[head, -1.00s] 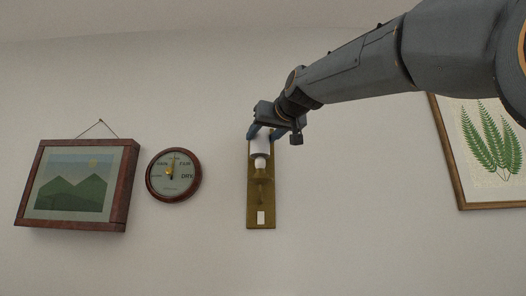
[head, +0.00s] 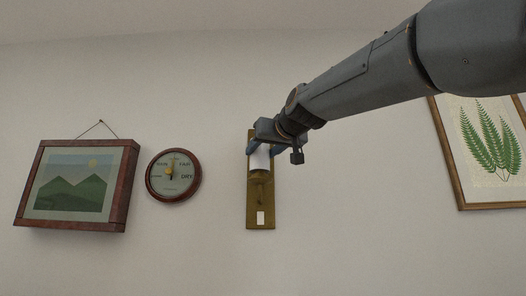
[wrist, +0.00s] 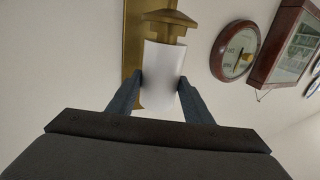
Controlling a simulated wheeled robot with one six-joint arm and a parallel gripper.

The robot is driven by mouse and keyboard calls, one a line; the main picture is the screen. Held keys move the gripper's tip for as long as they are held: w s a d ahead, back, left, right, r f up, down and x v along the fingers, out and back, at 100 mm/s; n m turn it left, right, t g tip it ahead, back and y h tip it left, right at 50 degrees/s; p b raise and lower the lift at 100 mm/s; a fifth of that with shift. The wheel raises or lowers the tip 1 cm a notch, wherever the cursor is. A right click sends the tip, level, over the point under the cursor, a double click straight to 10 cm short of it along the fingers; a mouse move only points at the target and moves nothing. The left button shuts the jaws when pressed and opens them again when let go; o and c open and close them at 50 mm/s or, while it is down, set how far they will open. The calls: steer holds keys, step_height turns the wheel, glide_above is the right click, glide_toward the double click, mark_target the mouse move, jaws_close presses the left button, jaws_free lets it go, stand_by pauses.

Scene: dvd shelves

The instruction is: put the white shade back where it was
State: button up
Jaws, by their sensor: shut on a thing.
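The white shade (head: 260,158) is between the fingers of my gripper (head: 261,147), in front of the brass wall lamp plate (head: 261,208). My gripper is shut on the shade, which also shows in the wrist view (wrist: 162,75) between both fingertips (wrist: 160,88). In the head view the shade now covers the bulb, with the lamp's cup and arm (head: 260,182) just below it. In the wrist view the shade's end meets or overlaps the brass cup (wrist: 168,18). I cannot tell whether it is fully seated.
A round dial (head: 173,175) and a framed mountain picture (head: 78,185) hang to the left. A framed fern picture (head: 487,150) hangs to the right. A white switch (head: 261,217) is low on the plate. The wall between lamp and fern picture is bare.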

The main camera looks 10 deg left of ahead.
steer(key=shift+f, duration=0.2)
steer(key=o, duration=1.2)
steer(key=shift+c, duration=0.2)
steer(key=shift+r+p, duration=0.75)
steer(key=shift+r, duration=0.1)
steer(key=b+v, duration=0.5)
steer(key=v, duration=0.7)
steer(key=shift+f, duration=0.25)
